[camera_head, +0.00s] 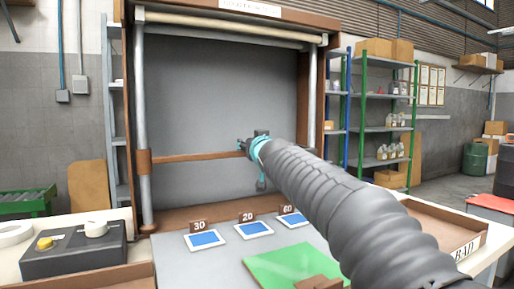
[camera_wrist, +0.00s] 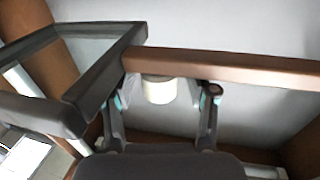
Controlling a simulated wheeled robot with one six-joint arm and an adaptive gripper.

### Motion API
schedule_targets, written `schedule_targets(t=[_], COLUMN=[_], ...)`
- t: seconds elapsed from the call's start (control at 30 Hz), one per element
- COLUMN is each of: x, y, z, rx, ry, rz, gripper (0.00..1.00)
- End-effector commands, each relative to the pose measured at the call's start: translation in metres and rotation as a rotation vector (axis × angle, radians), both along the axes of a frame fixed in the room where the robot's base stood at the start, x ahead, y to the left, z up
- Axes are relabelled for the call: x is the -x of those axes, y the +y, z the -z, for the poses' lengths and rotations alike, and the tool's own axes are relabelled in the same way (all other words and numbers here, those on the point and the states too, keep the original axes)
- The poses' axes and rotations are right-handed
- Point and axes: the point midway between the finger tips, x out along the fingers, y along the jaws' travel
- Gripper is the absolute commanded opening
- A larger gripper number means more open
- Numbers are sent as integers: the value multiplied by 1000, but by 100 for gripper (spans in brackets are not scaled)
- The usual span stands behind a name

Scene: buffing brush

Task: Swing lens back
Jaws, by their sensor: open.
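In the wrist view, a dark-framed glass pane (camera_wrist: 100,48), which looks like the lens, fills the upper left. Its near corner is close to my left finger; I cannot tell whether they touch. A brown bar (camera_wrist: 225,65) runs from the frame to the right. A short cream cylinder (camera_wrist: 158,90) hangs under the bar, between my fingers with gaps on both sides. My gripper (camera_wrist: 165,92) is open. In the head view, my gripper (camera_head: 254,145) is at the right end of the visible brown bar (camera_head: 195,156); I cannot make out the lens there.
A brown-framed booth with a grey back panel (camera_head: 215,90) stands ahead. Cards marked 30, 20 (camera_head: 253,229) and 60 lie below. A green mat (camera_head: 285,268), a dark control box (camera_head: 75,250) and a BAD tray (camera_head: 447,222) are near the front.

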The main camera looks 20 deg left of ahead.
Motion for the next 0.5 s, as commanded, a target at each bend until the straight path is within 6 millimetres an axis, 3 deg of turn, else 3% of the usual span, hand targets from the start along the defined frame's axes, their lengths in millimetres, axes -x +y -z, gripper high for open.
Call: schedule_targets(t=[0.5], x=[40], y=[-29], z=[-1], rx=[2], ry=[-3], rz=[-1], gripper=[57])
